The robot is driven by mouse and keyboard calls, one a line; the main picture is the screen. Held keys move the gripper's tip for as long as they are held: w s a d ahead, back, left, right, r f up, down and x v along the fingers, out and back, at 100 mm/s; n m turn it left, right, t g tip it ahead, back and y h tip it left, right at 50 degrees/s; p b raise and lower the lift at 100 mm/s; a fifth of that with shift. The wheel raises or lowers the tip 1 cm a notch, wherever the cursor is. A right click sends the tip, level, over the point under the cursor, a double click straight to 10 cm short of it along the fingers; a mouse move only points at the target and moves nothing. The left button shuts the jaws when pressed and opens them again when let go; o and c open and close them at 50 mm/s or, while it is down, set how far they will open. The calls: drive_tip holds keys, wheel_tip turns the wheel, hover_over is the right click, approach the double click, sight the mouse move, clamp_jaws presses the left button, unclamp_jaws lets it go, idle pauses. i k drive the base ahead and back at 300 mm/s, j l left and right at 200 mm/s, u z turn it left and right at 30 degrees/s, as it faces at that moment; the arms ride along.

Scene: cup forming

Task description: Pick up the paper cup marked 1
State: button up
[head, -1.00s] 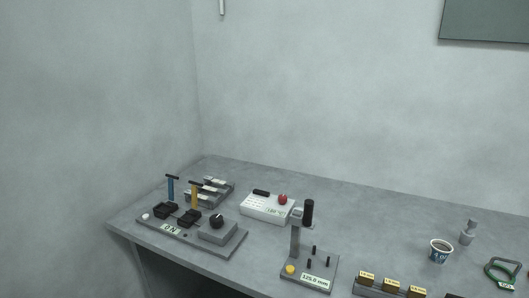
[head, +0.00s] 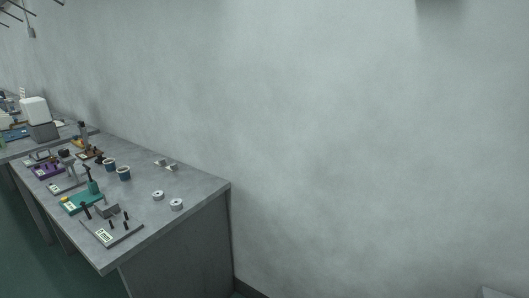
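Two dark blue cups with pale rims stand on the grey table at the left of the head view. One cup (head: 110,165) is a little further back; the other cup (head: 124,173) is just right of it and nearer. They are too small for me to read any number, so I cannot tell if either is the paper cup marked 1. My gripper is not in view.
The grey table (head: 185,200) ends at its right edge. It carries a teal device (head: 82,203), a grey device (head: 112,232), a purple device (head: 47,171) and two small metal cylinders (head: 158,195). Another table (head: 20,148) continues at far left. The right side shows bare wall.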

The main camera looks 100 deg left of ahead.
sight(125, 174)
drive_tip(key=u, duration=2.1)
